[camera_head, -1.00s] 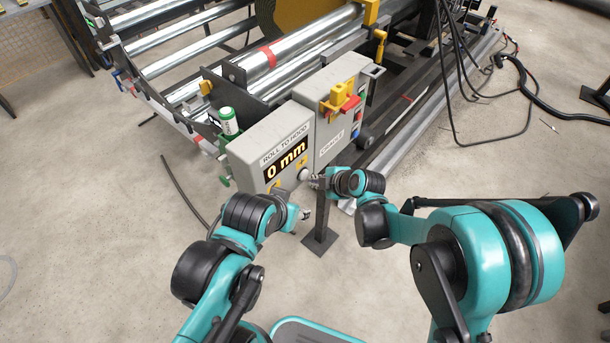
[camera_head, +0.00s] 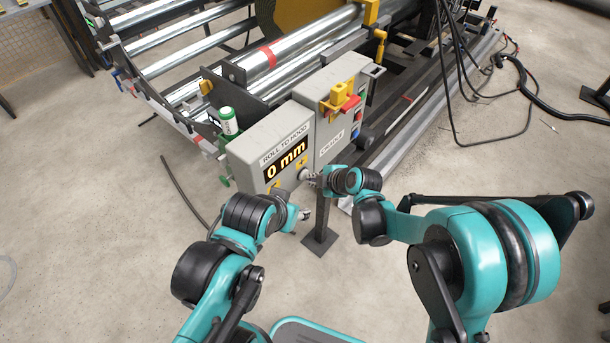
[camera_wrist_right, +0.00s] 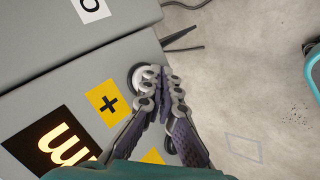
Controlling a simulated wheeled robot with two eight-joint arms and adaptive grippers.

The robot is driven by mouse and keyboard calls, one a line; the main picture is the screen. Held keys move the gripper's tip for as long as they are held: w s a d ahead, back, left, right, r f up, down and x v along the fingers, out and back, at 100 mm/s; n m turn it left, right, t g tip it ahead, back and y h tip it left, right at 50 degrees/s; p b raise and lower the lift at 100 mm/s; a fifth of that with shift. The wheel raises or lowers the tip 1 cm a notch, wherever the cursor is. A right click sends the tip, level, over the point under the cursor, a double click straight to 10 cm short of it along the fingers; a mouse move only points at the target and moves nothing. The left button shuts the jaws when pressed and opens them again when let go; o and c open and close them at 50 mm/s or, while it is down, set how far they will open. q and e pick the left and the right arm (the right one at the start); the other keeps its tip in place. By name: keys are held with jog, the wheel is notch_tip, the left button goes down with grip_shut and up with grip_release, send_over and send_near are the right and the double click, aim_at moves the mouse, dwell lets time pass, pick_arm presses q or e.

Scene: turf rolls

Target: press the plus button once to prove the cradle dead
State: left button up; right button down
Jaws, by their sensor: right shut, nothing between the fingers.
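The grey control box (camera_head: 246,157) reads "ROLL TO HOOD" above a lit display (camera_head: 287,160) showing "0 mm". In the wrist view a yellow plus label (camera_wrist_right: 104,101) sits beside a round pale button (camera_wrist_right: 139,80) in a dark ring, partly covered by my fingers. The button also shows in the head view (camera_head: 303,174). My right gripper (camera_wrist_right: 163,72) is shut and empty, its tips at the button's edge; I cannot tell whether they touch or press it. It also shows in the head view (camera_head: 313,180). My left gripper (camera_head: 305,213) is lower, below the box's front; its jaws are too small to read.
A second grey box (camera_head: 334,130) labelled "CRADLE" adjoins it, with a yellow and red switch (camera_head: 341,100). A green-and-white cylinder (camera_head: 229,122) stands at the left side. Metal rollers (camera_head: 290,60) lie behind. Black cables (camera_head: 462,60) hang at right. The front floor is open.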

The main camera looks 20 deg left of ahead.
jog(key=shift+w+a, duration=0.15)
jog(key=shift+a, duration=0.25)
dwell(0.3)
jog(key=shift+d, duration=0.1)
jog(key=shift+s+d, duration=0.3)
jog(key=shift+d, duration=0.4)
jog(key=d, duration=0.1)
jog(key=s+d, duration=0.1)
jog(key=d, duration=0.1)
jog(key=d+b, duration=0.1)
jog(key=shift+s+d, duration=0.35)
dwell(0.8)
